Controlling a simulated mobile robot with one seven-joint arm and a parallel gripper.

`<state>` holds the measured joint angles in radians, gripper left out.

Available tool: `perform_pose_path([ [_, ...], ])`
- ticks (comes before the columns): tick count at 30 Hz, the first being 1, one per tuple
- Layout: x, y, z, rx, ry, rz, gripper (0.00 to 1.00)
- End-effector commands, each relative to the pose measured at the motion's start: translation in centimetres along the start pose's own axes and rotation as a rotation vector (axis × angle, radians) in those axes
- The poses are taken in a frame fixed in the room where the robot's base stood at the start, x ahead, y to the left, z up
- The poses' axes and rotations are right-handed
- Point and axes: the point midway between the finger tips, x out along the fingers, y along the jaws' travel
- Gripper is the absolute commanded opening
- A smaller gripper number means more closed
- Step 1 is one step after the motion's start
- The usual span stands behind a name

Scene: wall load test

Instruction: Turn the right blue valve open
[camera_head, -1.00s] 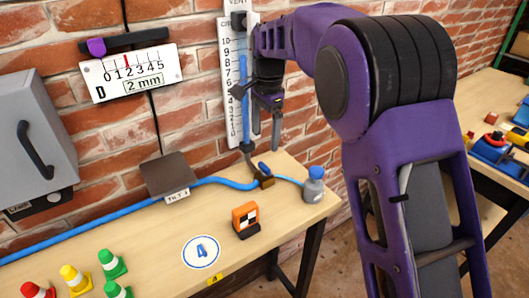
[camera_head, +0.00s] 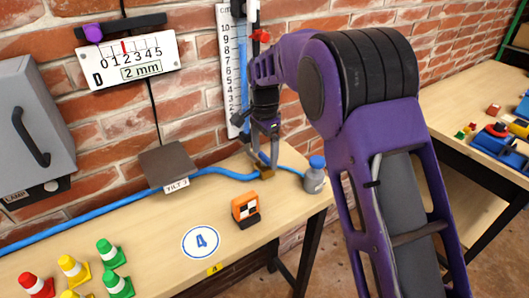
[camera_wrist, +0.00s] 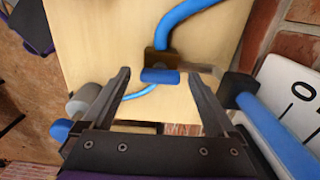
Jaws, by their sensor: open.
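The right blue valve has a brass body (camera_head: 267,173) in line with the blue hose on the table, near the wall and left of the grey bottle. In the wrist view its blue handle (camera_wrist: 160,76) lies in front of the brass body (camera_wrist: 158,58), crosswise in the picture. My gripper (camera_head: 264,158) points down over the valve, and its fingers partly hide the handle in the head view. In the wrist view my gripper (camera_wrist: 159,78) is open, one finger on each side of the handle, with gaps on both sides. Contact is not visible.
A grey bottle with a blue cap (camera_head: 315,175) stands close right of the valve. Several cones stand at the front left.

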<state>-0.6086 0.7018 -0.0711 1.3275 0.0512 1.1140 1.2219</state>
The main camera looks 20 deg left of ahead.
Motion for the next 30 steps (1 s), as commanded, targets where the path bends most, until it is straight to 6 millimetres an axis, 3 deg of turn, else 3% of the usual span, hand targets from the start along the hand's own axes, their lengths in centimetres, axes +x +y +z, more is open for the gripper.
perform_pose_path([
  [2, -0.01, 0.00, 0.00, 0.000, 0.000, 0.000, 0.93],
  [16, -0.03, 0.01, -0.01, 0.000, 0.000, 0.000, 0.08],
  [30, -0.23, 0.04, -0.10, -0.118, 0.000, 0.001, 0.07],
])
